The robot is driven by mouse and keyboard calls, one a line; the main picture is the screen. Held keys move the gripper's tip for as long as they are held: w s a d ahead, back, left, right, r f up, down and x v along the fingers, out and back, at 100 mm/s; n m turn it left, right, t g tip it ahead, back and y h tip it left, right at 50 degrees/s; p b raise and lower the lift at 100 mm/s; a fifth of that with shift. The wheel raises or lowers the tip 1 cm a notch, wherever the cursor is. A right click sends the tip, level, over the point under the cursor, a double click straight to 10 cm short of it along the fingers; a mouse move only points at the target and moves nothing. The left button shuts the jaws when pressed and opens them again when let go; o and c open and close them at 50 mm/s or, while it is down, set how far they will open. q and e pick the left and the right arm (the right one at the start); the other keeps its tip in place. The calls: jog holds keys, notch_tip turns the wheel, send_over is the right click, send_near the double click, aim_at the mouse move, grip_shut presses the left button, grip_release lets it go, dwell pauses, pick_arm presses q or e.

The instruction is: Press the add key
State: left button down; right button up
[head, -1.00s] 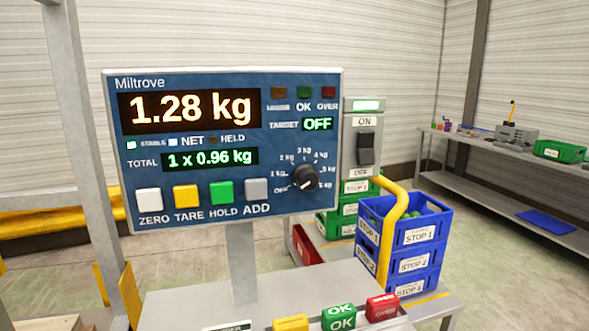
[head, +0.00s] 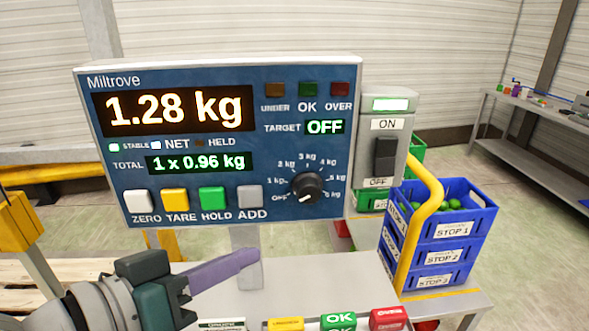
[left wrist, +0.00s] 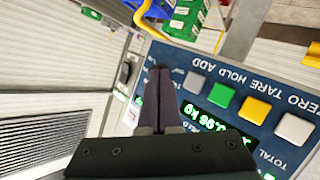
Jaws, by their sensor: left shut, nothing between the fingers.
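The grey add key (head: 249,196) is the rightmost of the row of keys on the blue Miltrove weighing panel (head: 290,228). The display reads 1.28 kg and the total line reads 1 x 0.96 kg. My left gripper (head: 256,260) is in front of the panel, below the add key and apart from it, with its purple fingers together and empty. In the left wrist view the closed fingers (left wrist: 160,75) point toward the panel's lower edge, beside the upside-down add key (left wrist: 194,82). My right gripper is not in view.
The white zero, yellow tare and green hold key (head: 212,200) sit left of the add key. A dial (head: 306,187) and an on/off switch box (head: 385,152) are to the right. Stacked blue crates (head: 440,232) and a yellow rail (head: 422,215) stand further right.

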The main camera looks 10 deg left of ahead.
aim_at(242, 209)
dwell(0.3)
pick_arm(q)
jog(key=shift+w+a+b, duration=0.4)
jog(key=shift+w+b, duration=0.75)
jog(key=shift+w, duration=0.25)
jog(key=shift+w+a+b, duration=0.4)
jog(key=shift+w+b, duration=0.75)
jog(key=shift+w, duration=0.3)
jog(key=shift+w+a+b, duration=0.4)
jog(key=shift+w+b, duration=0.75)
jog(key=shift+w, duration=0.25)
jog(key=shift+w+a+b, duration=0.1)
jog(key=shift+w+b, duration=0.25)
jog(key=shift+w, duration=0.05)
